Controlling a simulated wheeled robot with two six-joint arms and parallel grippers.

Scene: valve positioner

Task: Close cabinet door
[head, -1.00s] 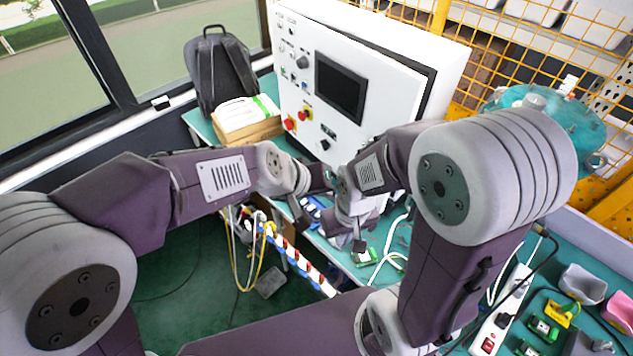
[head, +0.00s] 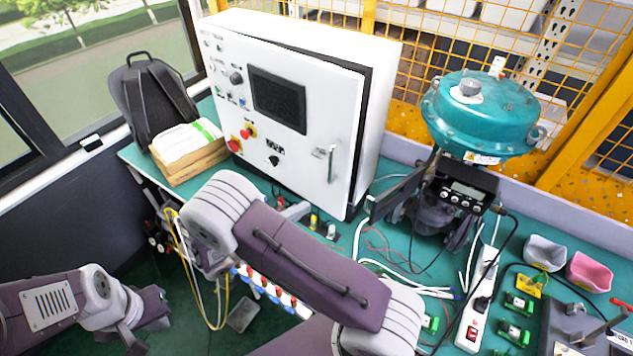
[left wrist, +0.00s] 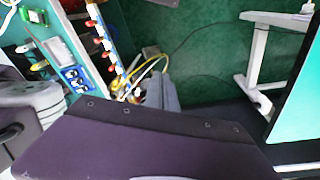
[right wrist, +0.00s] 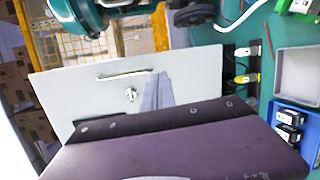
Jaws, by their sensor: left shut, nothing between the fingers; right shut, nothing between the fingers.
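The white cabinet (head: 380,110) stands on the teal bench. Its door (head: 300,150) carries a screen, knobs and a handle (head: 331,163). A dark gap shows along the door's top and right edges, so it stands slightly ajar. In the right wrist view, the door panel (right wrist: 75,95) with its handle (right wrist: 125,72) and lock lies beyond my right gripper (right wrist: 157,92), which is shut and empty. Contact cannot be told. In the head view my right forearm hides most of that gripper. My left gripper (head: 150,315) is shut, empty and low at the left, away from the door.
A teal valve actuator (head: 480,115) stands right of the cabinet, with cables on the bench (head: 400,260). A wooden box (head: 190,160) and a black backpack (head: 150,100) are at the left. A power strip (head: 478,300) and small bins (head: 545,252) lie at the right.

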